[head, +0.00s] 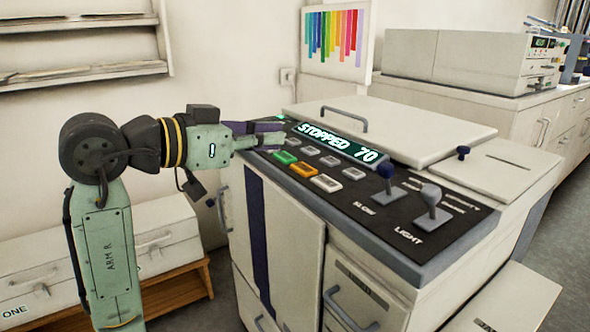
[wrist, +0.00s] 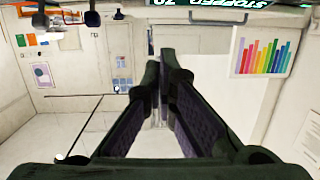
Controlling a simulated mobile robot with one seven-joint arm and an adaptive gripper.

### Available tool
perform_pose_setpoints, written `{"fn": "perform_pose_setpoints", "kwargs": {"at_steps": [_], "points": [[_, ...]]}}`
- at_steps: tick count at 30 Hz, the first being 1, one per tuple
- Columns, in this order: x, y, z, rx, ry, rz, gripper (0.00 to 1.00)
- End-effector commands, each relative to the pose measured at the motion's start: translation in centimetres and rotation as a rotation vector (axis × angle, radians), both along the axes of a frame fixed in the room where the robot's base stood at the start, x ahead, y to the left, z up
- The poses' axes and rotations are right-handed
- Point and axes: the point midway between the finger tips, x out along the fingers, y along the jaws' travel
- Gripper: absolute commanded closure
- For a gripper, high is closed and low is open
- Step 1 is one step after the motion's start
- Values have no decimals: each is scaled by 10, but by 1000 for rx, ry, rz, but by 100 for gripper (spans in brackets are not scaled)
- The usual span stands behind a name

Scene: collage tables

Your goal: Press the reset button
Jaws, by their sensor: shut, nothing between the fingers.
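A copier-like machine has a dark sloped control panel (head: 378,190) with a lit display (head: 338,142) reading "STOPPED 70". On the panel are a green button (head: 285,157), an orange button (head: 303,170), a white button (head: 326,183) and several grey buttons. No button label is legible, so I cannot tell which one is reset. My gripper (head: 281,133) is shut and empty over the panel's far left end, left of the display. Its fingers hide part of the panel there. In the wrist view my gripper (wrist: 166,62) also shows shut; the display (wrist: 228,5) is cut off at the top edge.
A raised cover with a handle (head: 331,113) lies behind the display. A pale case (head: 105,258) sits on a low wooden stand at left.

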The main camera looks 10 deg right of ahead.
Motion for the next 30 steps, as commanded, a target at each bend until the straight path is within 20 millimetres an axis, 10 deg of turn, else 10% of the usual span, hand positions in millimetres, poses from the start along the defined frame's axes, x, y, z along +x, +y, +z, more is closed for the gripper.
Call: {"fn": "perform_pose_setpoints", "kwargs": {"at_steps": [18,30], "points": [[-10,-18,-15,61,39,-77,100],[15,-87,-32,62,40,-77,100]]}}
